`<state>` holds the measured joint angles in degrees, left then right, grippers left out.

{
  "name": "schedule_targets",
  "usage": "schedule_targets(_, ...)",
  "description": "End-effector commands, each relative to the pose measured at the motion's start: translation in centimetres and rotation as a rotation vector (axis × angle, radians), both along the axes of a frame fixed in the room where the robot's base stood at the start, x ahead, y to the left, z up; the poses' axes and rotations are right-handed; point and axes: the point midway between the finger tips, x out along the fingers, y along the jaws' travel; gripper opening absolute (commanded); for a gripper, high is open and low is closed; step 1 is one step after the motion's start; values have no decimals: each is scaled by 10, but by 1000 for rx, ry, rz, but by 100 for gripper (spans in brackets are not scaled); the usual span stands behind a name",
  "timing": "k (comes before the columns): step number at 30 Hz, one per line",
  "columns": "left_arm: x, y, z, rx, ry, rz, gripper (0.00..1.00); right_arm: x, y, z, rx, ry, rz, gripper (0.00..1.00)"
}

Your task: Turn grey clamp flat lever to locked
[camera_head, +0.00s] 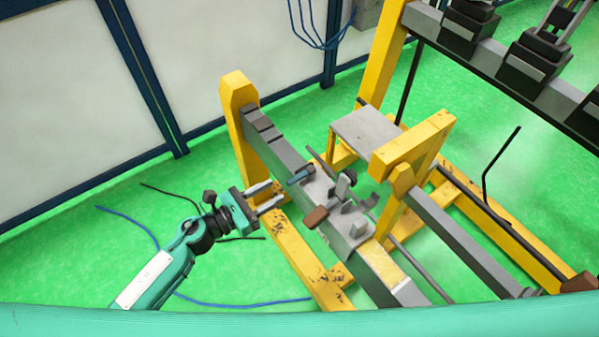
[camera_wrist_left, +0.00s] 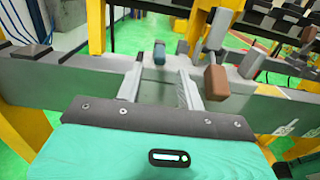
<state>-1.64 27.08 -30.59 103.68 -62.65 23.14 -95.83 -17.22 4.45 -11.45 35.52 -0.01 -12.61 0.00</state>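A grey clamp (camera_head: 345,221) sits on the grey beam of the yellow frame. It has a brown handle (camera_head: 317,217) and upright dark-grey parts; the brown handle hangs down in the left wrist view (camera_wrist_left: 216,82). A short teal-ended lever (camera_head: 300,175) sticks out toward my left gripper, and its rounded end shows in the left wrist view (camera_wrist_left: 159,53). I cannot tell which lever is the flat one. My left gripper (camera_head: 278,191) is open and empty, its fingers pointing at the beam just short of the teal end, which lies between the fingers in the left wrist view (camera_wrist_left: 162,70). My right gripper is out of view.
The grey beam (camera_head: 270,145) runs between yellow posts (camera_head: 240,100). A grey plate (camera_head: 365,128) and a yellow bracket (camera_head: 412,145) stand behind the clamp. A thin rod runs along the beam. Green floor (camera_head: 100,235) is open at left, with loose blue cables.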

Motion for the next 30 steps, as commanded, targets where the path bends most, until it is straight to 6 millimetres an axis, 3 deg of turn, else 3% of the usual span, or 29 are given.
schedule_targets(6,28,-41,5,-4,2,0,38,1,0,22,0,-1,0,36)
schedule_targets(12,45,-66,2,-2,3,1,38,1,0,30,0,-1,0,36)
schedule_targets(18,52,-78,1,-2,2,0,38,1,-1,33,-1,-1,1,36)
schedule_targets(27,53,-79,0,-2,2,0,38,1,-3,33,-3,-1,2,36)
schedule_targets(30,53,-79,0,-2,2,0,19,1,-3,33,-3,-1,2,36)
